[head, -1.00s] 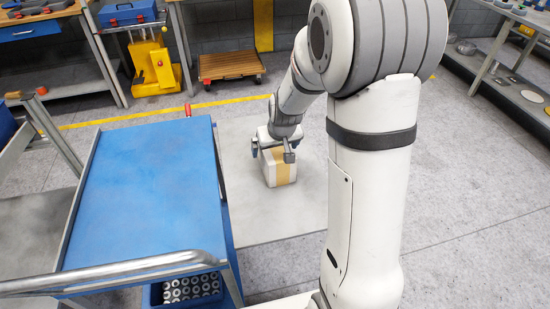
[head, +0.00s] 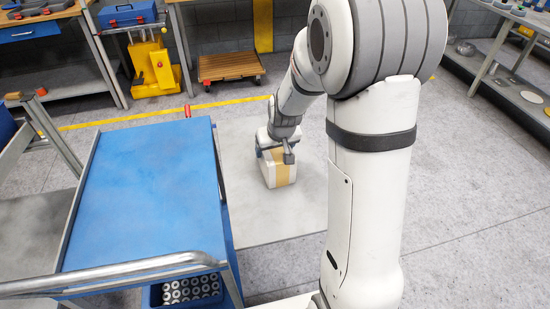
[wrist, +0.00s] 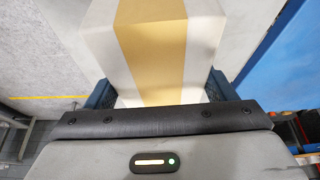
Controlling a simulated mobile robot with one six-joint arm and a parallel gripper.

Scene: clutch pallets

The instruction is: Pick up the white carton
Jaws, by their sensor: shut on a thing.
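The white carton (head: 270,175) with a tan tape band stands on the light floor panel to the right of the blue cart, or just above it; I cannot tell which. My gripper (head: 277,153) is at the top of the carton, shut on it. In the wrist view the carton (wrist: 205,45) fills the space between the two dark fingers of my gripper (wrist: 160,92), one finger at each side. The carton's underside is hidden.
A blue-topped cart (head: 150,190) with a metal handle stands close to the left of the carton. A blue crate (head: 190,289) of metal rings sits under it. The floor to the right is clear.

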